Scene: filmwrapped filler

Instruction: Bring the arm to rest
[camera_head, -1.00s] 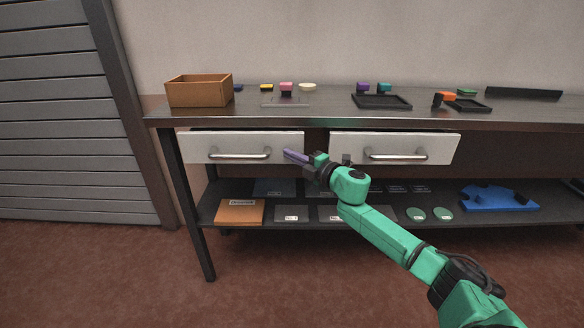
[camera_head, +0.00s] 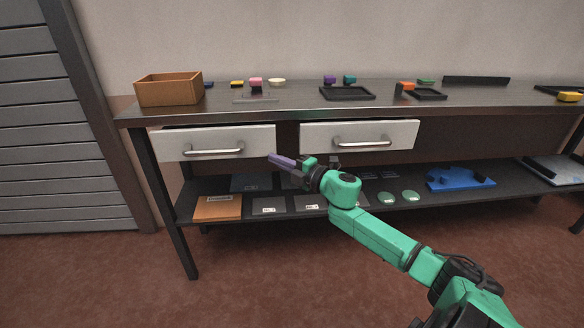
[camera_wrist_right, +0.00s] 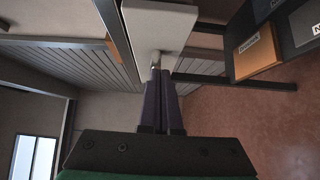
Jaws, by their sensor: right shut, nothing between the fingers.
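My right arm is green and comes in from the lower right of the head view. Its gripper (camera_head: 282,161) has purple fingers, points left and is in front of the table, just below the gap between the two drawers. In the right wrist view the fingers (camera_wrist_right: 161,105) lie side by side, shut and empty. The left drawer (camera_head: 170,145) and the right drawer (camera_head: 312,135) have white fronts with metal handles. My left gripper does not show.
The dark table (camera_head: 300,103) carries a wooden box (camera_head: 170,92), black trays (camera_head: 347,93) and several small coloured pieces. The lower shelf (camera_head: 330,190) holds an orange-brown box (camera_head: 217,209), dark flat boxes, green discs and a blue part (camera_head: 460,180). Open floor lies in front.

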